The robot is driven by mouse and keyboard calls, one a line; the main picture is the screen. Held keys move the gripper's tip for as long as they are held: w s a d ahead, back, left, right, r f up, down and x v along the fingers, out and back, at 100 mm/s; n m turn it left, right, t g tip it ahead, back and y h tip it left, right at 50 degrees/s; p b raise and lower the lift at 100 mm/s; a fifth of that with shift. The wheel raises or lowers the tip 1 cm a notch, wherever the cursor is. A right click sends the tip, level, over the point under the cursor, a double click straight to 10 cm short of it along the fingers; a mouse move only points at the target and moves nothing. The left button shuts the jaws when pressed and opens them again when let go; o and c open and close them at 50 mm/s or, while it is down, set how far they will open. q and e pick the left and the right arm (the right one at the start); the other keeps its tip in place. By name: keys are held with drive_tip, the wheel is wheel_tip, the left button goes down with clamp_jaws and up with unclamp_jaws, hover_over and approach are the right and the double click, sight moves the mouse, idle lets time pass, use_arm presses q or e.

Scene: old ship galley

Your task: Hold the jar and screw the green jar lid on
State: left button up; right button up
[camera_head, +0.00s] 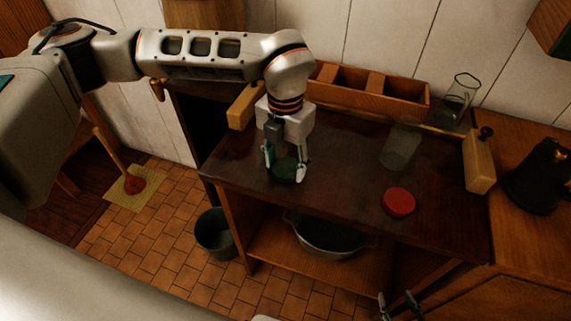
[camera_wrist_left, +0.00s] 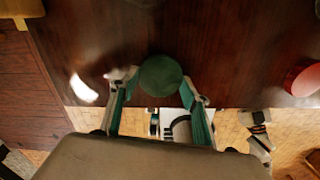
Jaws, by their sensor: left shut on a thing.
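The green jar lid (camera_head: 287,171) is a dark green disc at the left part of the dark table. My left gripper (camera_head: 285,174) points down and is shut on it. In the left wrist view the lid (camera_wrist_left: 160,75) sits between the fingertips of my left gripper (camera_wrist_left: 158,92). I cannot tell whether the lid touches the tabletop. A clear glass jar (camera_head: 400,149) stands upright and open on the table, to the right and apart from the lid. My right gripper (camera_head: 400,306) shows at the bottom edge, its fingers apart and empty, in front of the table.
A red lid (camera_head: 398,201) lies on the table in front of the jar. A wooden compartment box (camera_head: 400,101), a glass pitcher (camera_head: 458,100) and a wooden block with a knob (camera_head: 478,165) stand along the back and right. The table's front middle is clear.

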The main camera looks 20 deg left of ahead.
sight(285, 168)
use_arm(q)
wheel_tip(285, 168, up, 20)
idle(0.4)
drive_tip(key=shift+f, duration=0.2)
drive_tip(key=a+f+m, duration=0.3)
drive_tip(key=f+m, duration=0.2)
drive_tip(key=m, duration=0.5)
drive_tip(key=a+f+m, duration=0.3)
drive_tip(key=f+m, duration=0.1)
drive_tip(key=m, duration=0.6)
drive_tip(key=s+a+f+m, duration=0.1)
drive_tip(key=a+f+m, duration=0.2)
drive_tip(key=m, duration=0.7)
wheel_tip(285, 168, down, 3)
drive_tip(key=shift+s+a+r, duration=0.1)
drive_tip(key=shift+a+r, duration=0.05)
drive_tip(key=shift+r, duration=0.05)
drive_tip(key=m, duration=0.1)
drive_tip(key=f+m, duration=0.1)
drive_tip(key=m, duration=0.1)
drive_tip(key=shift+s+a+f, duration=0.25)
drive_tip(key=shift+s+a, duration=0.1)
drive_tip(key=shift+a, duration=0.05)
